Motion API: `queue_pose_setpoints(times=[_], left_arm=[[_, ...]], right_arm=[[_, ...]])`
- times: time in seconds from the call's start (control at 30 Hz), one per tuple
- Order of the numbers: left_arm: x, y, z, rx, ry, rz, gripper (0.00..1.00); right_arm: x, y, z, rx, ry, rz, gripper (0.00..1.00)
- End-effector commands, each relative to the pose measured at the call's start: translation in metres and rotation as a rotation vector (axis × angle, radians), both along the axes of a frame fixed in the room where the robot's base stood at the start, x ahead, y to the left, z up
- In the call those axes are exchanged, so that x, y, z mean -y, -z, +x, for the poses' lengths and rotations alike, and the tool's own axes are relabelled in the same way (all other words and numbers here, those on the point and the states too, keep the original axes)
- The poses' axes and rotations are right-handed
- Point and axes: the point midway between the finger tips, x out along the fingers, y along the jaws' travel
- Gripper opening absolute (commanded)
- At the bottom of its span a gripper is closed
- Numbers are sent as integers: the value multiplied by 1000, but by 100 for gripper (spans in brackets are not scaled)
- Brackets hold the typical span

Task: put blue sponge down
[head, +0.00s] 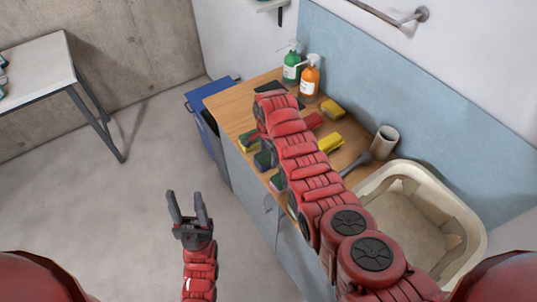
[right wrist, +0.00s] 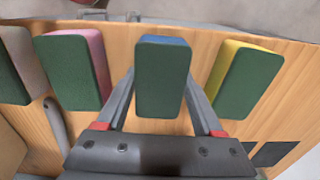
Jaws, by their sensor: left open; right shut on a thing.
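The blue sponge (right wrist: 163,78) has a dark green top face and a blue side. In the right wrist view my right gripper (right wrist: 161,92) is shut on it, one finger along each side. It is at the wooden counter's front edge; whether it touches the wood I cannot tell. In the head view the sponge (head: 263,159) partly shows beside my right forearm, which hides the gripper. A pink-and-green sponge (right wrist: 75,70) lies left of it and a yellow-and-green one (right wrist: 245,78) right of it, both apart. My left gripper (head: 187,207) is open and empty above the floor.
The wooden counter (head: 228,103) holds green (head: 291,68) and orange (head: 309,82) pump bottles, yellow sponges (head: 332,109) and a cup (head: 384,141). A basin (head: 470,215) is at right, a blue bin (head: 200,97) beyond the counter's end. A table (head: 40,70) stands far left.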

Motion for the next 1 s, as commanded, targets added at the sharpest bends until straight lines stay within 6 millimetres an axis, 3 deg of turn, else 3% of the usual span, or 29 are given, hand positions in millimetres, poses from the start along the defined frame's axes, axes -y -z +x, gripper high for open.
queue_pose_setpoints(times=[0.13,0.17,0.3,0.73,1.0], left_arm=[[0,5,0,0,0,0,50],[0,4,0,0,0,0,50],[0,3,0,0,0,0,50],[0,-3,0,0,0,0,50],[0,18,0,0,0,0,50]], right_arm=[[0,6,0,0,0,0,16],[0,4,0,0,0,0,74],[0,3,0,-1,0,-1,98],[0,2,-1,-3,0,-1,98],[0,-18,0,2,0,0,98]])
